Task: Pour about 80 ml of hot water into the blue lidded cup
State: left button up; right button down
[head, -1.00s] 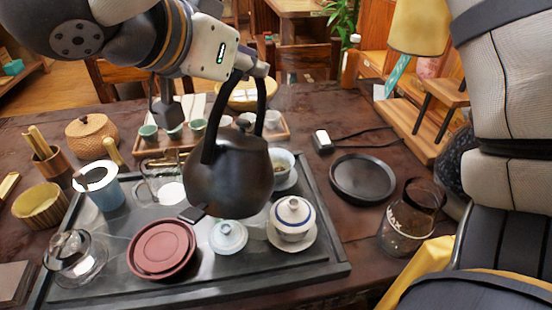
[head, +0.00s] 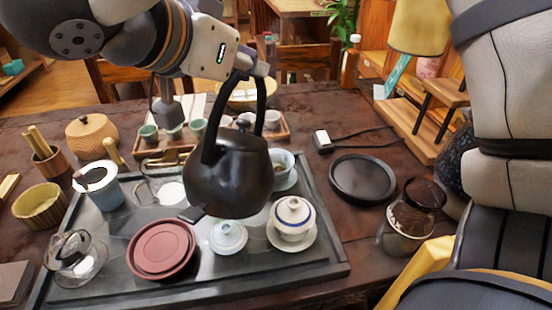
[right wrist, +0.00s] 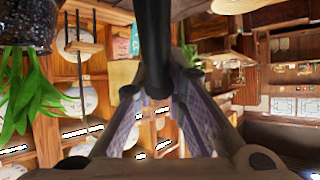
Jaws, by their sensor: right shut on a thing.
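My right gripper (head: 250,72) is shut on the arched handle of a black kettle (head: 228,180) and holds it over the tray; the handle also shows between the fingers in the right wrist view (right wrist: 154,45). The kettle hangs about upright; no water stream is visible. An open pale-blue cup (head: 291,178) with dark contents stands on a saucer behind the kettle, partly hidden. A pale-blue lid (head: 228,237) lies on the tray in front. A white lidded cup with a dark-blue band (head: 293,219) stands on a saucer at right. I do not see my left gripper.
The dark tray (head: 332,262) also bears a red-brown round dish (head: 161,249), a glass pot (head: 72,256) and a blue-white vessel (head: 104,190). A black round plate (head: 362,178) and a glass jar (head: 404,235) stand to the right. Small cups line the back.

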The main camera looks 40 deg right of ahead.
aim_at(213, 131)
jog(key=shift+r, duration=0.15)
jog(key=s+a+h, duration=0.1)
jog(key=a, duration=0.1)
jog(key=s+a+t+h, duration=0.1)
jog(key=a, duration=0.2)
jog(key=s+a+r+h, duration=0.1)
jog(key=a+h, duration=0.1)
jog(key=a, duration=0.1)
jog(key=shift+t, duration=0.3)
jog(key=shift+s+a+f+h, duration=0.15)
jog(key=shift+s+a+h, duration=0.2)
jog(key=shift+a, duration=0.3)
